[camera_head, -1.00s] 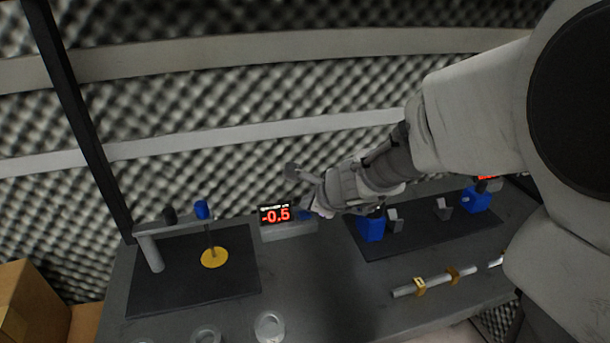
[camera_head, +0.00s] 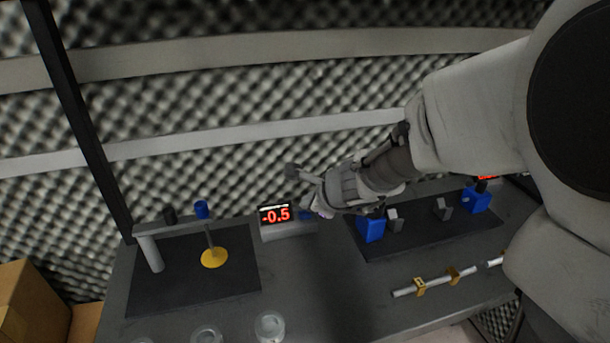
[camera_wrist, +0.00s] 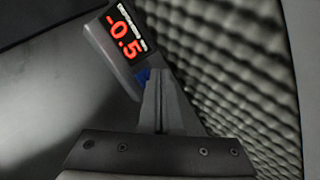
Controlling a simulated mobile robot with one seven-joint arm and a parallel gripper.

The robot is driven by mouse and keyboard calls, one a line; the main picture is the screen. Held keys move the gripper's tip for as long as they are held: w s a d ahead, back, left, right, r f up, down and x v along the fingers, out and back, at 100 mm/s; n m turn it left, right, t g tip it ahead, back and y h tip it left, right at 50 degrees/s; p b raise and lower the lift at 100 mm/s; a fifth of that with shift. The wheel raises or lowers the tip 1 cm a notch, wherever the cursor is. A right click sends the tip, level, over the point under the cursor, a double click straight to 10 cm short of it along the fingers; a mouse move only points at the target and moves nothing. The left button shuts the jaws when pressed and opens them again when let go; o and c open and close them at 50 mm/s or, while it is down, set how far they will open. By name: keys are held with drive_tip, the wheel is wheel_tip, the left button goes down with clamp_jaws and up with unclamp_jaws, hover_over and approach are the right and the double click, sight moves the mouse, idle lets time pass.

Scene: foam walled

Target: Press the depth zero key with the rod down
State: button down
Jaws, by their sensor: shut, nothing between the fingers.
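The depth readout (camera_head: 275,216) is a small box at the back of the bench with red digits reading -0.5. It also shows in the wrist view (camera_wrist: 122,42). A blue key (camera_head: 306,215) sits at the right of its display and is partly hidden by my gripper (camera_head: 316,208). In the wrist view, my closed fingertips (camera_wrist: 158,74) are right beside the blue key (camera_wrist: 143,76) and overlap it; I cannot tell if they touch. A thin upright rod (camera_head: 209,236) with a blue cap (camera_head: 202,209) stands at the left, its lower end at a yellow disc (camera_head: 214,258).
A dark mat (camera_head: 165,285) lies under the rod's stand (camera_head: 150,252). Blue blocks (camera_head: 371,228) stand on another dark plate to the right. A silver rod with brass collars (camera_head: 420,287) and clear round dishes (camera_head: 270,326) are in front. The foam wall is close behind the readout.

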drive_tip(key=shift+f, duration=0.1)
drive_tip(key=shift+f+b, duration=0.35)
drive_tip(key=shift+b, duration=0.15)
drive_tip(key=shift+f+b, duration=0.5)
idle(0.5)
drive_tip(key=shift+r, duration=0.1)
drive_tip(key=shift+r+p, duration=0.8)
drive_tip(key=shift+p, duration=0.05)
wheel_tip(320, 180, up, 5)
drive_tip(key=p, duration=0.4)
drive_tip(key=shift+p, duration=0.35)
drive_tip(key=shift+r, duration=0.1)
